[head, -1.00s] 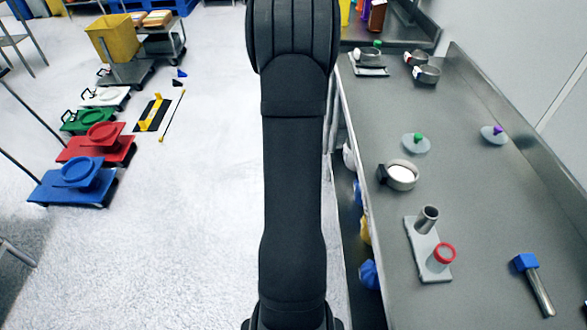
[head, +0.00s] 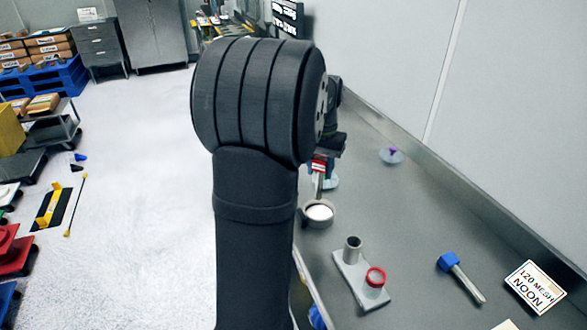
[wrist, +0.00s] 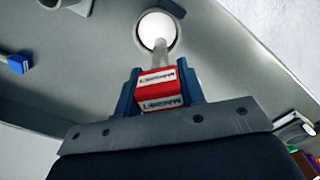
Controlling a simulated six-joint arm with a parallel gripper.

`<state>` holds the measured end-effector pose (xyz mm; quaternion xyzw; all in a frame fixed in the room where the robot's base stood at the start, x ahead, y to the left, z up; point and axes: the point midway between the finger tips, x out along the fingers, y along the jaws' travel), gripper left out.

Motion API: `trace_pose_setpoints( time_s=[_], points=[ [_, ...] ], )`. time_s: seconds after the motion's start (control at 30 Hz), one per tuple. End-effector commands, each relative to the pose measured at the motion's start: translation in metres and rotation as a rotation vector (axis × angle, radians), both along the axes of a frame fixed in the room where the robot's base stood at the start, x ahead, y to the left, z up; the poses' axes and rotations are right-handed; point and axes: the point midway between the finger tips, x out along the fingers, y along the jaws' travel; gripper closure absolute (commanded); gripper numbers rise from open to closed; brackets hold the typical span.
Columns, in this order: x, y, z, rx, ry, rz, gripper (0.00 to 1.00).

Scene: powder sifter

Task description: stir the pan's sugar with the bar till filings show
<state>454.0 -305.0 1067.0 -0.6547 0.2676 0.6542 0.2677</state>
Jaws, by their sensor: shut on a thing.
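My gripper (head: 325,150) is over the bench, partly hidden behind my arm. In the wrist view, its blue fingers (wrist: 157,88) are shut on the red labelled handle of the bar (wrist: 156,81). The bar's grey rod reaches down to the pan; the red handle also shows in the head view (head: 319,166). The round metal pan (head: 309,221) sits on the bench with white sugar (head: 319,211) in it. In the wrist view, the rod's end overlaps the near part of the sugar (wrist: 158,25). I cannot tell how deep it goes. I see no filings.
A grey holder (head: 350,275) with a metal tube and a red-rimmed cup stands nearer on the bench.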

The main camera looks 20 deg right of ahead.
Motion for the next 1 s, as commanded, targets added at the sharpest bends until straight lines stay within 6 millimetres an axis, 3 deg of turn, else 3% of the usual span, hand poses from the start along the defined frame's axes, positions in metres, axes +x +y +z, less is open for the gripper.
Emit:
trace_pose_setpoints(
  time_s=[0.27, 1.0],
  points=[
    [-0.004, -0.005, -0.007, 0.0, 0.0, -0.009, 0.95],
    [-0.004, -0.004, -0.059, 0.0, 0.0, -0.008, 0.95]
  ],
)
